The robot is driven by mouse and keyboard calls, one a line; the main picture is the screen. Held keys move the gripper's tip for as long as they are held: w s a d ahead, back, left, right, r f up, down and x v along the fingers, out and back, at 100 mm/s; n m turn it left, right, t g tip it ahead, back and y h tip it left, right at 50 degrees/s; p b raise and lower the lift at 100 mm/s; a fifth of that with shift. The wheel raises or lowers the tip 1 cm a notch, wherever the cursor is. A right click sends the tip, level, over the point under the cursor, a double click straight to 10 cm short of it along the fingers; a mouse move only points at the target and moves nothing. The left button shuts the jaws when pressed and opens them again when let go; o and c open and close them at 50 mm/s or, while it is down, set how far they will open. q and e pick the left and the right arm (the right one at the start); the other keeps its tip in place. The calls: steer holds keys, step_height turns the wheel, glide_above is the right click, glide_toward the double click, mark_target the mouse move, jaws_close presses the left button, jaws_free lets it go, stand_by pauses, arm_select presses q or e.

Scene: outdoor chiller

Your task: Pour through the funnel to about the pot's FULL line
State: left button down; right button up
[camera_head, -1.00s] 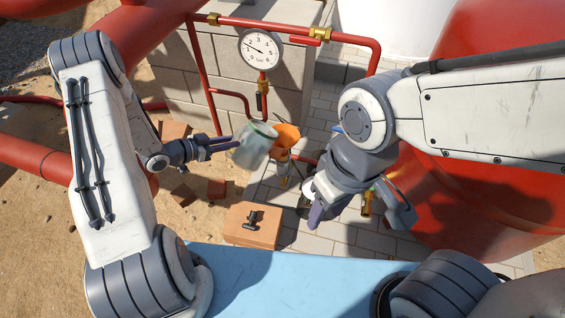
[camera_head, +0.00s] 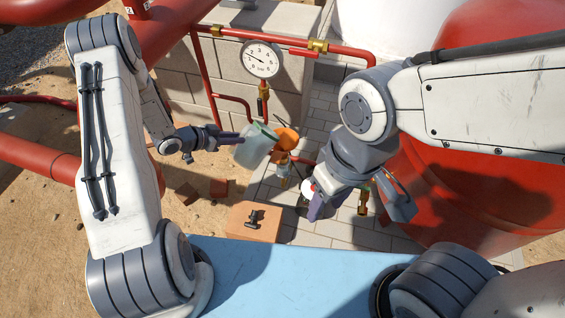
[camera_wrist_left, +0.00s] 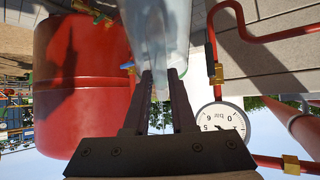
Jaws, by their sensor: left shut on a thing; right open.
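My left gripper (camera_head: 238,139) is shut on a translucent jug (camera_head: 252,151) with a green rim. The jug is tilted to the right, its rim close beside the orange funnel (camera_head: 288,139). The left wrist view shows the jug's side (camera_wrist_left: 160,35) between the fingers of the gripper (camera_wrist_left: 160,78). The funnel stands above a small clear pot (camera_head: 284,170) with brass-coloured fittings. The pot's FULL line and level are too small to read, and no stream is discernible. My right gripper (camera_head: 360,208) is open and empty, right of the pot.
A pressure gauge (camera_head: 260,60) on red pipework stands behind the funnel. A large red tank (camera_head: 470,205) fills the right side. Paving (camera_head: 345,235) is open around the pot.

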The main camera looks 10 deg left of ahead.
arm_select(q)
steer(key=shift+w, duration=0.1)
stand_by(0.4)
steer(key=shift+w+d+r+p, duration=0.1)
steer(key=shift+d+r+p, duration=0.05)
steer(key=shift+r+p, duration=0.45)
steer(key=shift+w+d+r+p, duration=0.1)
steer(key=shift+r+p, duration=0.05)
steer(key=shift+p, duration=0.2)
steer(key=shift+f, duration=0.3)
steer(key=shift+r, duration=0.1)
steer(key=shift+w+d+r+g+y+p, duration=0.15)
steer(key=shift+r+g+p, duration=0.15)
steer(key=shift+p, duration=0.15)
steer(key=shift+w+d+r+g+y+p, duration=0.1)
steer(key=shift+r+g+y+p, duration=0.1)
steer(key=shift+r+p, duration=0.15)
steer(key=shift+f, duration=0.35)
steer(key=shift+r, duration=0.1)
